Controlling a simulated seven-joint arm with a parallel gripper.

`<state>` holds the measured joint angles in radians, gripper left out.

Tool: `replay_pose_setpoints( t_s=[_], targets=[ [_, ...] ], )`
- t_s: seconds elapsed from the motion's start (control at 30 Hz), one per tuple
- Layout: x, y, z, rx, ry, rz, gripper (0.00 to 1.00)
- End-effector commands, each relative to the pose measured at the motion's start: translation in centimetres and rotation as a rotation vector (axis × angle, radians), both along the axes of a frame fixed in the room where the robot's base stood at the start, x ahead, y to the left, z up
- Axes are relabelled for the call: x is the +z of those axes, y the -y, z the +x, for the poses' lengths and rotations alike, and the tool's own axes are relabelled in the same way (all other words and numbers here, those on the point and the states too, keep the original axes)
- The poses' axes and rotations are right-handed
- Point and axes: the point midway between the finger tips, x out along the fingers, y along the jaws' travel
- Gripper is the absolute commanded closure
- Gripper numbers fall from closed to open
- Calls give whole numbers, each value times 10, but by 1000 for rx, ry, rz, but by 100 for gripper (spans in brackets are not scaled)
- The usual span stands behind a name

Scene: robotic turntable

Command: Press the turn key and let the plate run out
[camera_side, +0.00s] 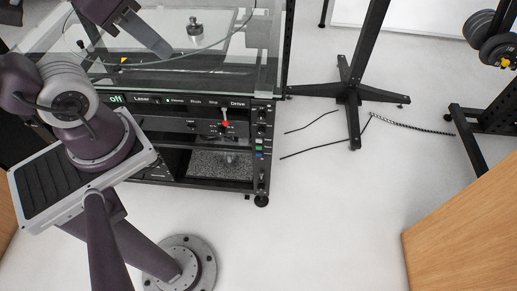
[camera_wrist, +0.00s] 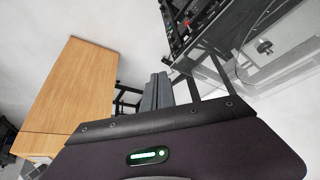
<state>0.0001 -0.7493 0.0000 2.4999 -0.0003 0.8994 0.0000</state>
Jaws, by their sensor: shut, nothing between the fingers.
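The machine's black control strip (camera_side: 190,101) shows in the side view with a green "off" display, the word "Laser", small labels that seem to read Home, Run and Stop, and "Drive". I cannot tell which one is the turn key. Behind the clear cover, a silver knobbed part (camera_side: 195,30) sits on a pale plate (camera_side: 214,20); the knobbed part also shows at the upper right of the wrist view (camera_wrist: 264,46). My gripper (camera_wrist: 159,78) has its grey fingers together and empty in the wrist view, apart from the machine.
A red-tipped lever (camera_side: 226,123) stands out below the strip. The glass cover (camera_side: 262,50) encloses the machine's top. A black stand (camera_side: 349,92) and loose cables are to the right. A wooden table (camera_wrist: 68,90) is at left in the wrist view.

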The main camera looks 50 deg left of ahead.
Motion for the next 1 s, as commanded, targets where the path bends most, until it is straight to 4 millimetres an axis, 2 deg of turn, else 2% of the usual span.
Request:
replay_pose_setpoints(
  t_s=[0.07, 0.17, 0.33, 0.47, 0.57, 0.7, 0.83, 1.0],
  targets=[
    [1, 3, 6, -6, -3, -8, 100],
    [3, 14, 31, -22, -12, -44, 100],
    [-4, 48, 106, -40, -27, -134, 100],
    [-28, 74, 161, -27, -37, -185, 100],
    [-55, 93, 198, -4, -45, -209, 100],
    [-105, 117, 241, 35, -55, -216, 100],
    [-161, 134, 269, 76, -59, -201, 100],
    [-242, 147, 289, 128, -59, -149, 100]
  ],
)
